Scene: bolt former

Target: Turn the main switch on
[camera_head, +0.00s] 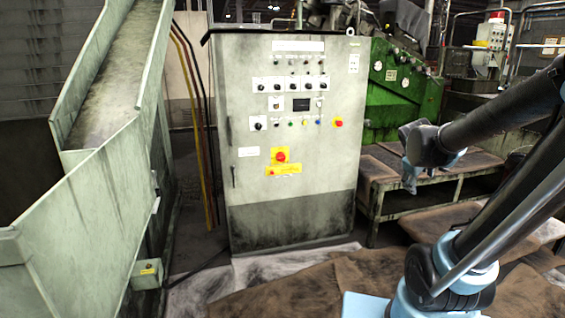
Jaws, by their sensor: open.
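The main switch (281,157) looks like a red rotary knob on a yellow plate, low on the front of the grey control cabinet (245,120). A yellow label (284,169) sits just below it. Whether the knob is turned on or off is too small to tell. My gripper (409,187) hangs at the end of my arm, to the right of the cabinet and well apart from the switch. It points down in front of the bench, and its jaws are open and empty.
A grey-green conveyor chute (110,85) stands at the left. A low bench (440,186) stands at the right before a green machine (393,80). Brown mats (330,284) cover the floor ahead.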

